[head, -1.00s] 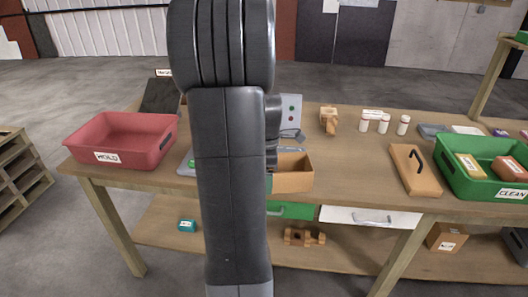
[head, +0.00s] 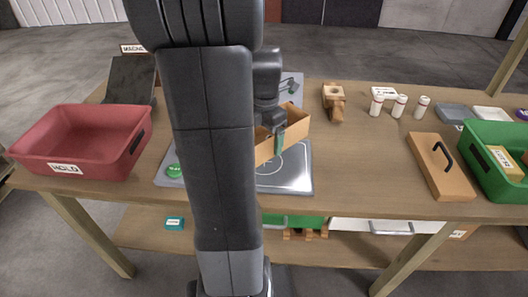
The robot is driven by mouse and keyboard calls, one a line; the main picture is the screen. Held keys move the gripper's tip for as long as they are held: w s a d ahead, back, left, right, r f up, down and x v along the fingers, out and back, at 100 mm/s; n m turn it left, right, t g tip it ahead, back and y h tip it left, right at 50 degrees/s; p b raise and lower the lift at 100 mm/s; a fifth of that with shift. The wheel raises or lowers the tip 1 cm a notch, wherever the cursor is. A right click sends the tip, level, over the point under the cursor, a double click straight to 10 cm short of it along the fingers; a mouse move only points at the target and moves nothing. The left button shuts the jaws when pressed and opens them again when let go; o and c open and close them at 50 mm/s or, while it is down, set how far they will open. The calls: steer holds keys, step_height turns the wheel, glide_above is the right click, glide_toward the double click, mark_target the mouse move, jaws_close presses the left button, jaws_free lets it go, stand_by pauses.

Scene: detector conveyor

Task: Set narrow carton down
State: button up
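The narrow carton, an open-topped tan box (head: 294,133), is in the middle of the head view, turned at an angle over the back of a metal plate (head: 288,178) with a circle marked on it. My gripper (head: 279,141) is at the carton's near side, with a green fingertip against its wall, and appears shut on it. My arm hides the carton's left part and the other finger. I cannot tell whether the carton touches the plate or hangs just above it.
A red HOLD bin (head: 54,138) stands empty at left and a green CLEAN bin (head: 483,170) at right. A green button (head: 174,171) is left of my arm. A wooden piece (head: 334,102), white bottles (head: 399,106) and a tan lid with handle (head: 440,166) stand to the right.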

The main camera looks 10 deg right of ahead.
steer(key=shift+f, duration=2.85)
steer(key=shift+f, duration=0.2)
steer(key=o, duration=0.9)
steer(key=shift+c, duration=0.2)
steer(key=shift+r, duration=0.1)
step_height(320, 180, up, 12)
steer(key=shift+r+p, duration=0.1)
steer(key=shift+p, duration=0.2)
